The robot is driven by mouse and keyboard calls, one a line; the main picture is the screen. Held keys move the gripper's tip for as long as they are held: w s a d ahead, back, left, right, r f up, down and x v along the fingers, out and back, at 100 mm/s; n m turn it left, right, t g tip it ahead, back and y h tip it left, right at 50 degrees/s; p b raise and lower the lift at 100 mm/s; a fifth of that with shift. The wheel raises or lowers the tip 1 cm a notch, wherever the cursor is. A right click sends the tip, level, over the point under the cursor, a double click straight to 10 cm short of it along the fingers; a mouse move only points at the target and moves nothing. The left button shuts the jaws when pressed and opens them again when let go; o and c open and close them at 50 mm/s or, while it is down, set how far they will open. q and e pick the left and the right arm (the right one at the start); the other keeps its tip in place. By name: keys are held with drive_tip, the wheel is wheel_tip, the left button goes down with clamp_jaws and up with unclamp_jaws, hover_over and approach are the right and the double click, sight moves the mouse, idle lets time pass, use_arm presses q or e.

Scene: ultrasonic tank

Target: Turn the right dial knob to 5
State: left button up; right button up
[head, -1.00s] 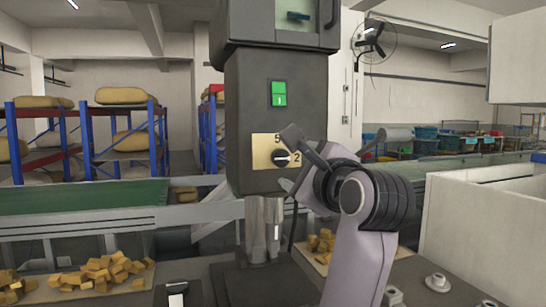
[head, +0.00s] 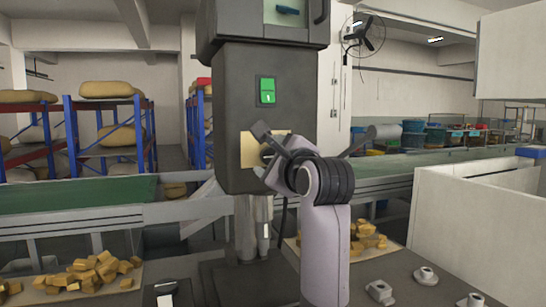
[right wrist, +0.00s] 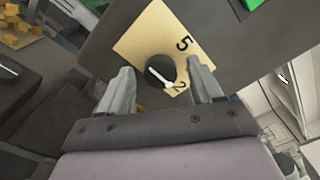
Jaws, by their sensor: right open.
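The dial knob is a dark round knob (right wrist: 161,71) with a white pointer on a yellow plate (right wrist: 140,40) marked 5 and 2. In the right wrist view its pointer is turned toward the 2. The plate also shows in the head view (head: 249,151) on the front of a dark machine column (head: 230,85), where my arm hides most of the knob. My right gripper (head: 265,157) is in front of the plate. In the right wrist view its open fingers (right wrist: 159,67) stand on either side of the knob, with gaps visible. My left gripper is not in view.
A green button (head: 267,91) sits above the plate. A metal spindle (head: 253,225) hangs below the column. Trays of small yellow blocks (head: 95,272) lie at lower left and behind my arm. A white panel (head: 455,225) stands at right.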

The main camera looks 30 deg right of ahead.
drive_tip(key=c, duration=1.1)
drive_tip(key=shift+o, duration=0.2)
